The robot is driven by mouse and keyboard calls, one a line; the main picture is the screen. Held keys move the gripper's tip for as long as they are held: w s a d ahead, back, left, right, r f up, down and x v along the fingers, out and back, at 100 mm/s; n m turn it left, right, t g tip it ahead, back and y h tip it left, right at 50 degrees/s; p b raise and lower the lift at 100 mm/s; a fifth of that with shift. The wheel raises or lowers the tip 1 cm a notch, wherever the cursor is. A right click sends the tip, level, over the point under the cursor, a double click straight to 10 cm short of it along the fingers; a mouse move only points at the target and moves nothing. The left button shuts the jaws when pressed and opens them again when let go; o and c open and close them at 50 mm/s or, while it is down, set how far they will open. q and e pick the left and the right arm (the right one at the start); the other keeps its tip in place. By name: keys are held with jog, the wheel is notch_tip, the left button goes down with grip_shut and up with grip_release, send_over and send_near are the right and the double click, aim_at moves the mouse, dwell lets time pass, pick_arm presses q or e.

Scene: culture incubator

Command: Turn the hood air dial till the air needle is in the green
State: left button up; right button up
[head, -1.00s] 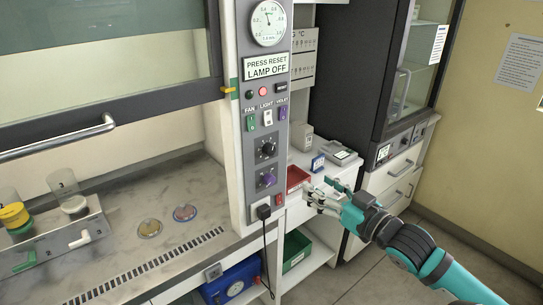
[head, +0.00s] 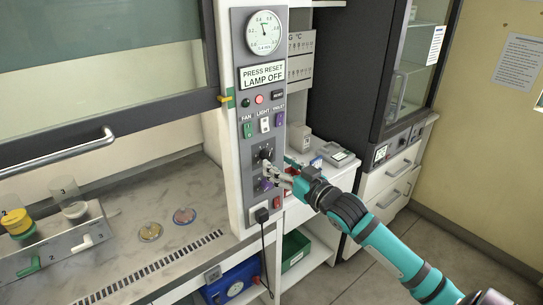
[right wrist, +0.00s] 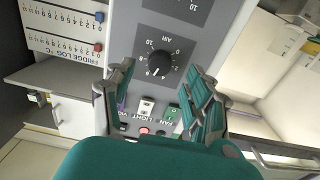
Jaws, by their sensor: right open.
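The hood air dial (head: 266,153) is a black knob on the grey control panel, above a purple knob. In the right wrist view the dial (right wrist: 160,70) appears upside down, labelled AIR, with a white pointer line. The round white gauge (head: 264,33) is at the panel top. Its thin needle points up and slightly left; no green band can be made out. My left gripper is not in view.
FAN, LIGHT and VIOLET switches (head: 264,125) sit just above the dial, and the purple knob (head: 265,184) just below. The hood sash (head: 100,121) and its handle are at left. A white side shelf with a label box (head: 335,153) stands right of the panel.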

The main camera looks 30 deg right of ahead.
aim_at(269, 158)
jog(key=shift+w+a+p, duration=0.2)
jog(key=shift+w+p, duration=0.15)
jog(key=shift+w, duration=1.6)
jog(key=shift+c, duration=0.2)
grip_shut()
jog(key=m+p, duration=0.3)
jog(key=shift+r, duration=0.15)
jog(key=shift+m+p, duration=0.9)
jog(key=shift+m, duration=1.2)
